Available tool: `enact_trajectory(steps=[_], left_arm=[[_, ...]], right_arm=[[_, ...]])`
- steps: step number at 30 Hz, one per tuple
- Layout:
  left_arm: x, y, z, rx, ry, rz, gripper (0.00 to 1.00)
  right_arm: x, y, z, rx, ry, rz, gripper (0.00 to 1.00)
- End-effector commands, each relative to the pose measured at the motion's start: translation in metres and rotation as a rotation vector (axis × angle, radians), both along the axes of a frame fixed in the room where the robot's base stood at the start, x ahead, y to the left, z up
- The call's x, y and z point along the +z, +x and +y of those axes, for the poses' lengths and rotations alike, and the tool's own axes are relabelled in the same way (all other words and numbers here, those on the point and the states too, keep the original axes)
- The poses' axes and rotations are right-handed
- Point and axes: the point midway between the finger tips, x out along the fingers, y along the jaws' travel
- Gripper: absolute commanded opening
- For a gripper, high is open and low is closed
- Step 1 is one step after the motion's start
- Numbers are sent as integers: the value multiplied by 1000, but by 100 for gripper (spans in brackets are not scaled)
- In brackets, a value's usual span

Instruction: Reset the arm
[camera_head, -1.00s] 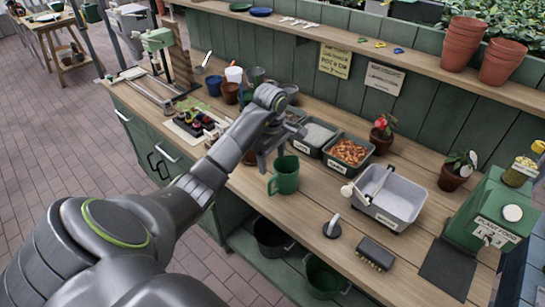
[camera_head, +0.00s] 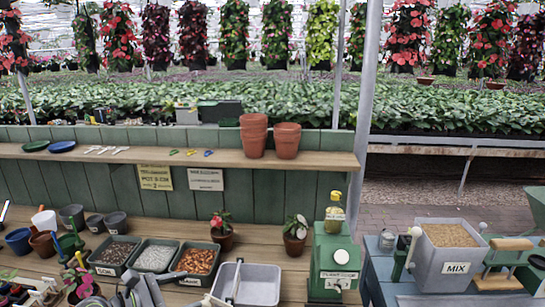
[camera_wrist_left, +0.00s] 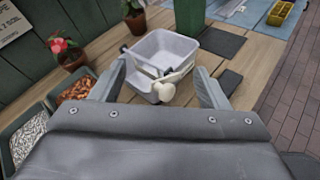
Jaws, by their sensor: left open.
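My left gripper (camera_head: 140,290) shows at the bottom edge of the head view, in front of the soil trays. In the left wrist view the left gripper (camera_wrist_left: 162,85) has its two grey fingers spread wide with nothing between them. Beyond the fingertips is a light grey tub (camera_wrist_left: 172,50) with a white round-ended tool lying across it; the tub (camera_head: 262,284) also shows in the head view, right of the gripper. Most of my left arm is below the head view. My right gripper is in neither view.
Trays of soil (camera_head: 115,250), white grit (camera_head: 155,258) and orange chips (camera_head: 197,262) stand on the wooden bench. A green dispenser (camera_head: 333,262) stands to the right. A MIX bin (camera_head: 449,267) stands on a blue-grey table at right.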

Motion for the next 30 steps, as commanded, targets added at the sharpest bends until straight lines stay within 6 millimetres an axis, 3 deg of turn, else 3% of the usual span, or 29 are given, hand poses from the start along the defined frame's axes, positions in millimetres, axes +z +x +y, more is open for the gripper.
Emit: enact_trajectory(steps=[3, 7, 11, 15, 19, 22, 27, 30], left_arm=[[29, -10, -7, 99, -303, -17, 69], [60, -21, 4, 218, -646, -7, 69], [81, -34, 30, 351, -993, 30, 69], [85, -51, 69, 509, -1364, 95, 69], [72, -71, 107, 673, -1700, 173, 69], [51, -90, 133, 814, -1949, 241, 69], [-1, -133, 162, 1093, -2341, 369, 69], [-36, -164, 167, 1286, -2544, 446, 69]], right_arm=[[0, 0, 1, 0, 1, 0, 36], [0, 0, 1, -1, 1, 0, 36], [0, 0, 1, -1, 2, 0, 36], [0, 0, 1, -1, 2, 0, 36], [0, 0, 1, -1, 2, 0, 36], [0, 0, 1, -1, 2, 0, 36], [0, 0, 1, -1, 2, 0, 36], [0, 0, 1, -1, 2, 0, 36]])
